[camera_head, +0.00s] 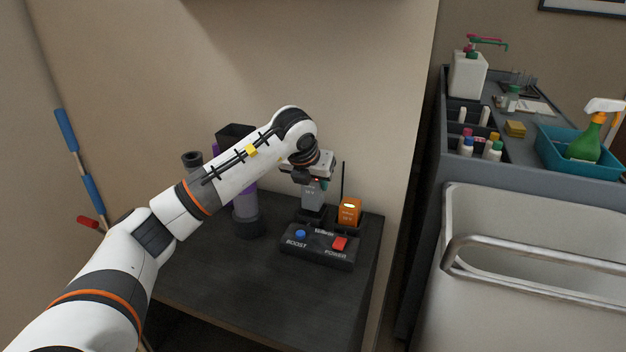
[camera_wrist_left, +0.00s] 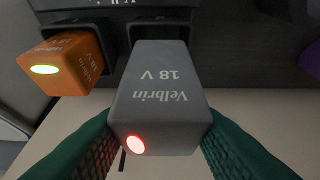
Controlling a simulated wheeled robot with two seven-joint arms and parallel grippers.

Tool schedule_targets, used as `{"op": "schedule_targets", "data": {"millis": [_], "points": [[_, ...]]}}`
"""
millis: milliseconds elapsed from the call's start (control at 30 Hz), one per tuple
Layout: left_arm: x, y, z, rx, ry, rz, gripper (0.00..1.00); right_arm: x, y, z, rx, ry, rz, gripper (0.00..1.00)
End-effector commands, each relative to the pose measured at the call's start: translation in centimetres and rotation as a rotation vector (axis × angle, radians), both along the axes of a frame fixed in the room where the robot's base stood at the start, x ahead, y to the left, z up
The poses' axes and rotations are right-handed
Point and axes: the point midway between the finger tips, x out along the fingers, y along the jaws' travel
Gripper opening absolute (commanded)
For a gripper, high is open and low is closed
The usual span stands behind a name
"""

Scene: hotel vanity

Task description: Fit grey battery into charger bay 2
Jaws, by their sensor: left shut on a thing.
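The grey battery (camera_head: 313,193) is upright at the left bay of the charger (camera_head: 318,247), and it also shows in the wrist view (camera_wrist_left: 162,95) with "Velbrin 18 V" lettering and a red light. My left gripper (camera_head: 316,181) is shut on its upper end, with a green finger on either side. The battery's lower end is at the dark bay mouth (camera_wrist_left: 133,24); I cannot tell how deep it sits. An orange battery (camera_head: 348,213) stands in the right bay with a greenish-white light, also in the wrist view (camera_wrist_left: 75,65). My right gripper is out of view.
The charger has a blue BOOST button (camera_head: 300,234) and a red POWER button (camera_head: 339,243) at its front. A purple and black appliance (camera_head: 246,205) stands to the left. The dark tabletop (camera_head: 240,277) is clear in front. A cart (camera_head: 540,240) stands at right.

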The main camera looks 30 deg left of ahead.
Motion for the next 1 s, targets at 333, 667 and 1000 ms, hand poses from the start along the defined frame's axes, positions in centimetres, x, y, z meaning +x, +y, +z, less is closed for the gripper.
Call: {"op": "schedule_targets", "data": {"millis": [333,667,1000], "points": [[0.0,0.0,-0.2,-0.001,-0.002,0.000,0.10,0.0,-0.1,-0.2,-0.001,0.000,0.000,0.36],[0.0,0.0,-0.3,0.000,-0.002,0.001,0.10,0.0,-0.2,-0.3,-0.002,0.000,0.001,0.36],[0.0,0.0,-1.2,0.000,-0.002,0.000,0.10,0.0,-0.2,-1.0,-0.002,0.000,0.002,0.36]]}}
